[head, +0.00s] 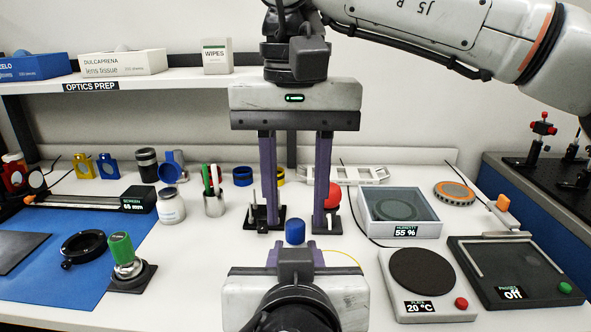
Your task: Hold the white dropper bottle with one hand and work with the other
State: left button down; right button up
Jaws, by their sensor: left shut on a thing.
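A short blue cylinder (295,232), which looks like a bottle cap, shows just beyond my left gripper. No white bottle body is visible; my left gripper hides whatever is below the blue part. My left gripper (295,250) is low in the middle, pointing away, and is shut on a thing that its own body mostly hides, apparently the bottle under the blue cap. My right gripper (295,218) hangs from above, pointing down, with its two purple fingers wide apart and nothing between them. Its fingertips are to either side of the blue cap in the picture, not touching it.
To the right are a humidity box (402,205), a hot plate (425,278) and a dark panel (512,270). To the left are a pen cup (213,204), a labelled jar (171,208) and a green-handled tool (123,252).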

jog(key=shift+f, duration=1.2)
grip_shut()
